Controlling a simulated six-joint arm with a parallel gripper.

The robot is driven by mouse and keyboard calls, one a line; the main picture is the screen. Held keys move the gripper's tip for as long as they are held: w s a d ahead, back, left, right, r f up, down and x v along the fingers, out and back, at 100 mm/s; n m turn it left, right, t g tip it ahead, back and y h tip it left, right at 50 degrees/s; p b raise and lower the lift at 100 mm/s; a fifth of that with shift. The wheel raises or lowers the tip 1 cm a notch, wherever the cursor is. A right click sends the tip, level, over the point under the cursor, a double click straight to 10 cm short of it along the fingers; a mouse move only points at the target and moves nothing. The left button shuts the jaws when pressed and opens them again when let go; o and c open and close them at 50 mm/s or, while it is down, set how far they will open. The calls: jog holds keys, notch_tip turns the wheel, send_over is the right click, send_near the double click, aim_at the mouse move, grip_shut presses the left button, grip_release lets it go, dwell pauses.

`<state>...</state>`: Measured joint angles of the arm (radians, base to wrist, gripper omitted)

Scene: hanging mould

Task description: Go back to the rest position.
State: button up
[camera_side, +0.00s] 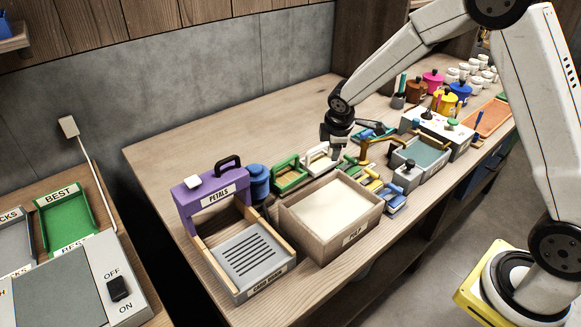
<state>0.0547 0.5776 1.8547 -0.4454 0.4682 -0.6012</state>
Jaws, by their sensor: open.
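My gripper (335,152) hangs pointing down over the workbench (215,125), just behind the wooden pulp box (338,225). Its jaws are open. The fingertips are small and dark here. A white-handled frame (317,157) is right beside the fingertips on the left; I cannot tell whether they touch. A green-handled frame (289,175) stands farther left. No thing is visibly held.
Left of the pulp box are a purple PETALS holder (212,200), a slotted grey tray (248,252) and a blue jar (258,180). Coloured tools (375,185), a grey basin (420,157) and several pots (433,80) crowd the right. The bench's back left is clear.

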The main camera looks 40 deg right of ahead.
jog(key=s+a+r+m+y, duration=0.1)
jog(key=s+a+m, duration=0.2)
jog(key=s, duration=0.7)
jog(key=s+a+r+m+y, duration=0.1)
jog(key=s+a+r+m, duration=0.1)
jog(key=s+m, duration=0.5)
jog(key=shift+s+a+m+g+y, duration=0.3)
jog(key=shift+s+a, duration=0.25)
jog(key=shift+s, duration=1.3)
jog(key=shift+r, duration=0.1)
